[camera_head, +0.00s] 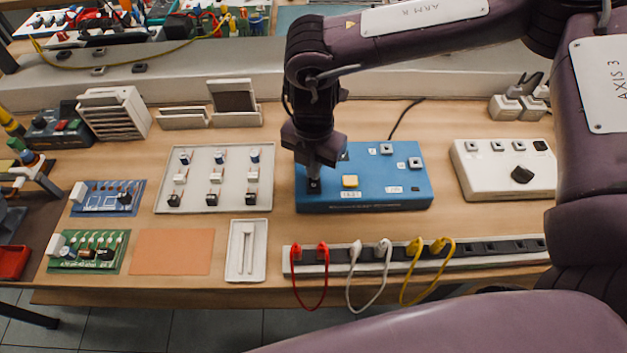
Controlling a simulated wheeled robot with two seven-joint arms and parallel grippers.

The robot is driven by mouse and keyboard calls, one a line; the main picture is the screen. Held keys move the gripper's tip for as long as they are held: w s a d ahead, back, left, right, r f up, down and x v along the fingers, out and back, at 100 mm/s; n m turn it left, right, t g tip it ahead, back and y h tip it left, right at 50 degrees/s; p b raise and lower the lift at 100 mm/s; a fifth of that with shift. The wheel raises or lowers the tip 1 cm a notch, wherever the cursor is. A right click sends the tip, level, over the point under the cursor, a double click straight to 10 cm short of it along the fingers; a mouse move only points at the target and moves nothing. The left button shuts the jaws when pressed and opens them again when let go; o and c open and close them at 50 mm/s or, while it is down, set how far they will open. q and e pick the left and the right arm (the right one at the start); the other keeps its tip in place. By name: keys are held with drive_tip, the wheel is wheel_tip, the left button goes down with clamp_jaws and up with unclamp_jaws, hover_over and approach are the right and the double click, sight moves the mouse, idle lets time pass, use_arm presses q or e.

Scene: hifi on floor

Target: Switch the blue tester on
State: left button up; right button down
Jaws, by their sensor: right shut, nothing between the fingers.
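The blue tester (385,188) lies on the wooden bench right of the picture's centre. It has a yellow button, several small square sockets on top and a black cable at the back. My right gripper (314,184) points down over the tester's left front corner. It is shut and holds nothing. Its tips are at or just above a small dark part there, which they mostly hide. I cannot tell whether they touch it. The arm also hides the tester's back left corner. My left gripper is not in view.
A white box with a black knob (521,175) stands to the right. A socket strip (480,247) with red, white and yellow leads runs along the front edge. A white tray of small parts (233,160) stands left of the tester. An orange mat (172,252) lies bare.

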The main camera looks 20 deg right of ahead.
drive_tip(key=shift+s, duration=0.1)
wheel_tip(320, 180, up, 7)
drive_tip(key=p, duration=0.6)
drive_tip(key=shift+f, duration=0.1)
idle(0.4)
